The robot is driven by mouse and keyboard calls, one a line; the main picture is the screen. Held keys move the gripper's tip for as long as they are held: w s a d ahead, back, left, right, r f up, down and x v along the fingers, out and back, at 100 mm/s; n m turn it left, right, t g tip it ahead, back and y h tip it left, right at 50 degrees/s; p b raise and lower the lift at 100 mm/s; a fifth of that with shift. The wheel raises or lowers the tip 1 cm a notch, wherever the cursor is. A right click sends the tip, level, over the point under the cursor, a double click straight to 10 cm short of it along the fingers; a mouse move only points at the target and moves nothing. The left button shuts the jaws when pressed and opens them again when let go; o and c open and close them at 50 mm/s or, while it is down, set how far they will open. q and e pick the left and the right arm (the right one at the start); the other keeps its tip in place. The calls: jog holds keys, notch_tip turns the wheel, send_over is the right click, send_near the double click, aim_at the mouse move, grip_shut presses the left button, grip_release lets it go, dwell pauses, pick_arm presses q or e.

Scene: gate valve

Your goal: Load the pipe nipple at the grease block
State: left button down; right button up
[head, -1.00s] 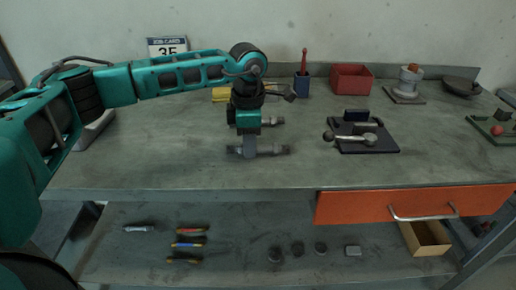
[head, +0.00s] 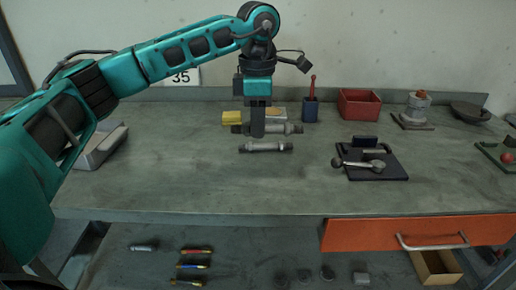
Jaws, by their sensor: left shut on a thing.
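My left gripper (head: 258,132) points down and is shut on a grey pipe nipple (head: 283,129) with dark ends. It holds the nipple level, apparently above the bench. A second, similar nipple (head: 266,147) lies just in front of it in the picture. A yellow block (head: 231,118) sits behind and to the left of the gripper. A tan-topped piece (head: 276,112) shows behind the held nipple, partly hidden. I cannot tell for sure which thing is the grease block. My right gripper is not in view.
A blue cup (head: 310,110) with a red tool and a red bin (head: 359,104) stand at the back. A dark board (head: 377,173) with metal parts lies to the right. A grey tray (head: 99,148) is at left. The front of the bench (head: 210,185) is clear.

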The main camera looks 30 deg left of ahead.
pick_arm(q)
notch_tip(320, 180, up, 8)
jog(key=shift+f, duration=0.15)
jog(key=s+d+f+m, duration=0.2)
jog(key=d+f+m, duration=0.1)
jog(key=m, duration=0.4)
jog(key=s+d+f+m+p, duration=0.1)
jog(key=s+d+f+m, duration=0.1)
jog(key=f+m, duration=0.4)
jog(key=s+d+f+m+p, duration=0.1)
jog(key=d+f+m, duration=0.3)
jog(key=m, duration=0.5)
jog(key=shift+s+d+f+m, duration=0.15)
jog(key=shift+s+f+m, duration=0.25)
jog(key=shift+s+f, duration=0.45)
jog(key=shift+s+d+f+m, duration=0.35)
jog(key=shift+s+m, duration=0.1)
jog(key=shift+m, duration=0.35)
jog(key=shift+w+a, duration=0.1)
